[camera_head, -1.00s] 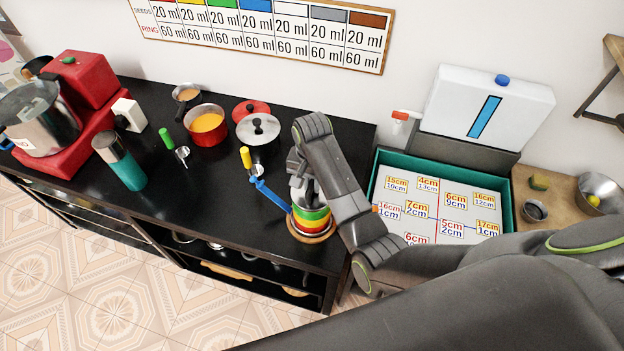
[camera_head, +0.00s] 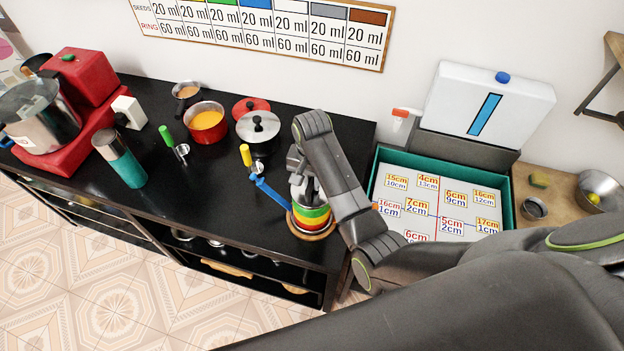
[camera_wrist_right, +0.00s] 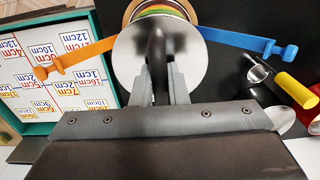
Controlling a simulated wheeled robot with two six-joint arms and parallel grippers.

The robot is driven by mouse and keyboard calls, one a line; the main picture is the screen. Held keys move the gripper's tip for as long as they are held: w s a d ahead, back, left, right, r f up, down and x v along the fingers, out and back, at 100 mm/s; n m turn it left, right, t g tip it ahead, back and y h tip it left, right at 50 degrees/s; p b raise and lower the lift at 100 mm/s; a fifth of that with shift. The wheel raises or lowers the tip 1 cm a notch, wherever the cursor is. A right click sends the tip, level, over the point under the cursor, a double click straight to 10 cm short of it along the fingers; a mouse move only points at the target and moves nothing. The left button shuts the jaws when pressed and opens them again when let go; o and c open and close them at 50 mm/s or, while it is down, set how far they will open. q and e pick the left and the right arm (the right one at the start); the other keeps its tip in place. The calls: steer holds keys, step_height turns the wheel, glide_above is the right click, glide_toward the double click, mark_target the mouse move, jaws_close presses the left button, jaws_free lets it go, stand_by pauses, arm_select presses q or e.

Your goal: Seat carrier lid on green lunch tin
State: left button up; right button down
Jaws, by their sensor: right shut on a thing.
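The stacked lunch tins stand near the counter's front right corner in the head view, with the green tin (camera_head: 312,212) at the top and yellow, orange and red bands under it. The carrier lid (camera_wrist_right: 185,50) is a silver disc with a dark upright handle. In the wrist view it covers most of the stack from above. My right gripper (camera_wrist_right: 158,85) is shut on the lid's handle, over the stack. In the head view the lid is mostly hidden by my gripper, and I cannot tell whether it touches the green tin. My left gripper is not in view.
A blue clip arm (camera_head: 270,193) and an orange one (camera_wrist_right: 75,62) stick out on opposite sides of the stack. A wooden base (camera_head: 311,234) lies under it. A yellow-handled tool (camera_head: 246,156) and a lidded pot (camera_head: 258,130) stand behind. A green bin (camera_head: 508,200) is at right.

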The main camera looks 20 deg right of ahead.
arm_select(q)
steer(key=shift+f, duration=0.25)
arm_select(e)
steer(key=shift+f, duration=0.65)
steer(key=c, duration=1.7)
jaws_free()
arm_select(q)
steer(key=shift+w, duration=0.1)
